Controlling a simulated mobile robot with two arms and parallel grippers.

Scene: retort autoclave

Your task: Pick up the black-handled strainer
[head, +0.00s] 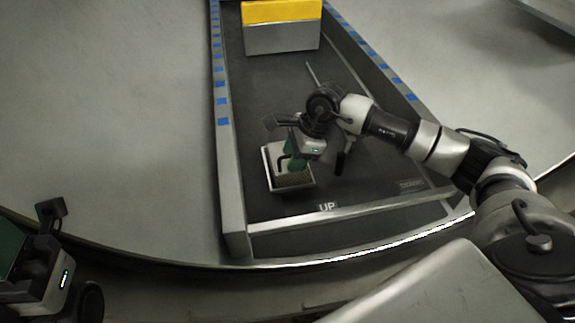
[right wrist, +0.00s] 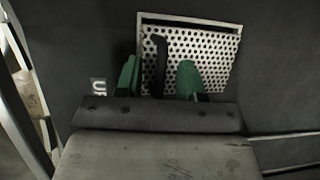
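The strainer (head: 298,182) is a pale square perforated pan lying in the dark tray, near its front end. In the right wrist view its perforated plate (right wrist: 212,52) fills the upper middle, and its black handle (right wrist: 158,62) stands up in front of it. My right gripper (head: 290,163) is over the strainer, pointing down and partly covering it. Its two green fingers are apart, one on each side of the black handle, with gaps visible. My left gripper (head: 22,245) is at the lower left edge, far from the strainer and partly cut off; its opening is unclear.
The dark tray (head: 265,100) has raised metal walls with blue marks. A yellow and grey box (head: 282,35) stands at its far end. A thin rod (head: 314,74) shows behind my right gripper. An "UP" label (head: 327,207) is near the front wall.

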